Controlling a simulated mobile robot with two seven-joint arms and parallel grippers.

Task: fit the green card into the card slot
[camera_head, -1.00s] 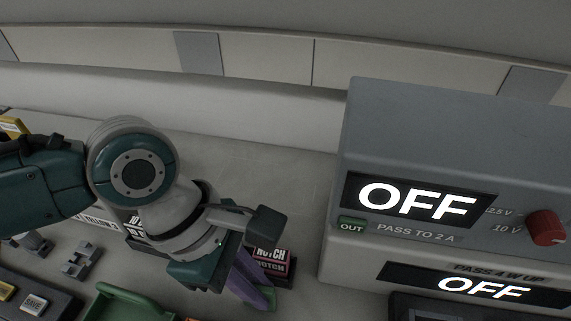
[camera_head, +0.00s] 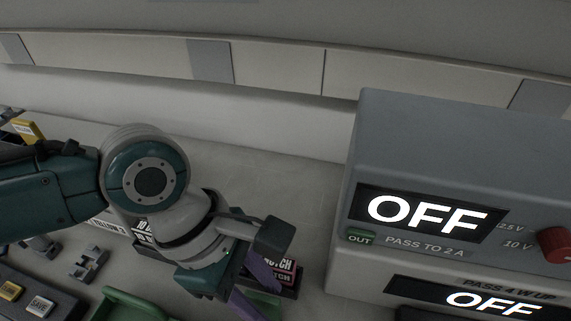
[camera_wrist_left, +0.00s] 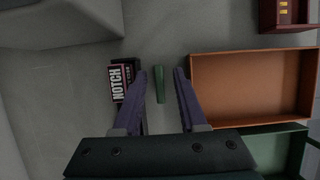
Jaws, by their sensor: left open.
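The green card (camera_wrist_left: 160,84) shows in the left wrist view as a narrow green strip, seen nearly edge-on. It lies between the two purple fingers of my left gripper (camera_wrist_left: 160,76), with a clear gap on each side. My left gripper (camera_head: 256,288) is open and holds nothing. In the head view its fingers point down beside the black block with the NOTCH label (camera_head: 284,270). I cannot make out a card slot in either view. My right gripper is in neither view.
The NOTCH block (camera_wrist_left: 122,82) stands just left of the fingers in the wrist view. An orange tray (camera_wrist_left: 252,122) lies close on the right, with a green tray (camera_wrist_left: 277,134) below it. A grey instrument box (camera_head: 450,130) reading OFF stands right of my gripper.

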